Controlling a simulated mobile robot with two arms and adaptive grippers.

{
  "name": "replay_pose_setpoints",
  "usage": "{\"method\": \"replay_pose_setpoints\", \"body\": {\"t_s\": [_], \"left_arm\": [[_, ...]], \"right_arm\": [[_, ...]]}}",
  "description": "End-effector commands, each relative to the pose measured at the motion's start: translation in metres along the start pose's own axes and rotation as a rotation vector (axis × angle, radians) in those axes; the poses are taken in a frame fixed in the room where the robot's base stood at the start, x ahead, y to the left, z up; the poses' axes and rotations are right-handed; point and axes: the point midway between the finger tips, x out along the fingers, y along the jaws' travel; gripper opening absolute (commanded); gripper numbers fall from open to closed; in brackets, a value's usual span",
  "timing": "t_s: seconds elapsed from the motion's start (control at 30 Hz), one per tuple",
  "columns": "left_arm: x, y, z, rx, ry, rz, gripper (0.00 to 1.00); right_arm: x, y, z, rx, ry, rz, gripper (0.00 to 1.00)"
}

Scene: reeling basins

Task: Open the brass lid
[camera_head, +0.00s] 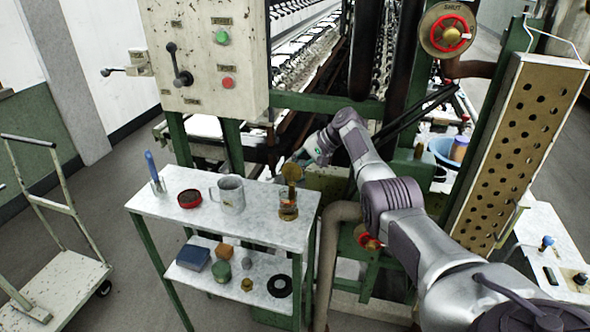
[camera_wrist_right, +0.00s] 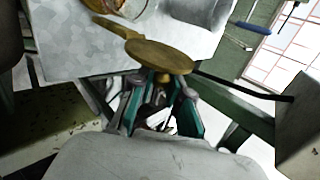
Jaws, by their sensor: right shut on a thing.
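The brass lid (camera_head: 291,172) is a round disc with a narrow tab. In the head view it is raised and tilted above a glass vessel (camera_head: 288,210) with brown contents at the right end of the small table. My right gripper (camera_head: 305,163) reaches in from the right and is shut on the brass lid. In the right wrist view the lid (camera_wrist_right: 160,56) lies just beyond the fingertips (camera_wrist_right: 162,84), which hold a small part under the disc. Its tab points up-left beside the glass (camera_wrist_right: 126,6). My left gripper is not in view.
The small table (camera_head: 258,232) also holds a grey mug (camera_head: 231,194), a red-rimmed dish (camera_head: 189,198) and a blue-handled tool (camera_head: 153,168). Its lower shelf carries several small items. A grey pipe (camera_head: 328,255) stands close to its right. A cart (camera_head: 60,283) is at the left.

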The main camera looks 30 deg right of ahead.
Motion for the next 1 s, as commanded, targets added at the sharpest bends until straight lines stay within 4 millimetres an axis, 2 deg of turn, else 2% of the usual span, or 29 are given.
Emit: {"method": "replay_pose_setpoints", "body": {"t_s": [0.03, 0.2, 0.67, 0.7, 0.8, 0.83, 1.0], "left_arm": [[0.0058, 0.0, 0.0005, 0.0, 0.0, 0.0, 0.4], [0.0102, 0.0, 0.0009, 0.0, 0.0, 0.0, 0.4], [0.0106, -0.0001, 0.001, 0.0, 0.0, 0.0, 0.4], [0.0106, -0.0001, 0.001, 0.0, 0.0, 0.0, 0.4], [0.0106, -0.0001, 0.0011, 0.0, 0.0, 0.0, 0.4], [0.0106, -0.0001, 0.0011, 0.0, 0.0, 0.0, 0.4], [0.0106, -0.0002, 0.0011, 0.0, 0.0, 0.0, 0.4]], "right_arm": [[0.0017, 0.0019, -0.0005, 0.011, -0.007, -0.001, 0.0], [0.0015, 0.0016, 0.0004, 0.033, -0.028, 0.0, 0.0], [0.001, 0.0015, 0.001, 0.039, -0.035, 0.001, 0.0], [0.001, 0.0014, 0.001, 0.039, -0.035, 0.001, 0.2], [0.001, 0.0015, 0.001, 0.039, -0.036, 0.001, 0.36], [0.0011, 0.0014, 0.0011, 0.039, -0.036, 0.001, 0.4], [0.0011, 0.0015, 0.0012, 0.039, -0.036, 0.001, 0.4]]}}
